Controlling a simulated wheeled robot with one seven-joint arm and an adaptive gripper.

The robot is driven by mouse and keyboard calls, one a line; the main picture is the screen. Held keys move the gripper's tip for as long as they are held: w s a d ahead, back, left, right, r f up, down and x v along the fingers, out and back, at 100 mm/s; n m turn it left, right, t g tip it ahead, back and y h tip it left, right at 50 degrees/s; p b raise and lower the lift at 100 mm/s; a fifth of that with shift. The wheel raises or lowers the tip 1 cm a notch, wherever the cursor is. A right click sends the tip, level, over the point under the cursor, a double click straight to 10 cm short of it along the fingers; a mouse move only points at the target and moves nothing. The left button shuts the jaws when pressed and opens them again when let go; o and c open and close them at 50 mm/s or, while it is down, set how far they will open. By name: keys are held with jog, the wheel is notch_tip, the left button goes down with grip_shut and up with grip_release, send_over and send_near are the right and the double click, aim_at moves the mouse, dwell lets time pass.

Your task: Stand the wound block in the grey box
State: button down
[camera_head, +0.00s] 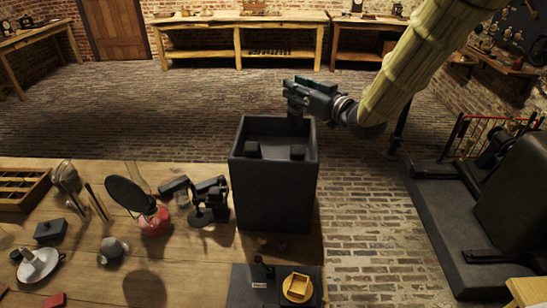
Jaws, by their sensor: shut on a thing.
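The grey box (272,195) is tall, dark grey and open at the top. It stands at the right end of the wooden table. My gripper (292,93) is above the back part of the box opening, reaching in from the right. It is shut on a dark piece that I take for the wound block (295,118). The block hangs down from the jaws over the box's back rim. Its windings are too small and dark to make out, and my gripper hides part of it. I cannot tell whether its lower end is below the rim.
A dark stand (209,203) is close to the box's left side. A yellow piece (297,288) on a dark base is in front. A round black disc (130,195) is farther left.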

jog(key=shift+w+d+f, duration=0.1)
jog(key=shift+w+f, duration=0.2)
jog(key=p, duration=0.1)
send_over(300, 124)
jog(key=x, duration=0.3)
notch_tip(300, 124, down, 4)
jog(key=shift+s+f, duration=0.1)
jog(key=shift+f, duration=0.05)
jog(key=shift+s+f+p, duration=0.15)
jog(key=shift+f+p, duration=0.2)
jog(key=shift+f, duration=0.3)
jog(key=shift+d+f+p, duration=0.1)
jog(key=shift+f+p, duration=0.45)
jog(key=shift+f, duration=1.45)
jog(key=c, duration=1.1)
grip_release()
jog(key=shift+c, duration=0.2)
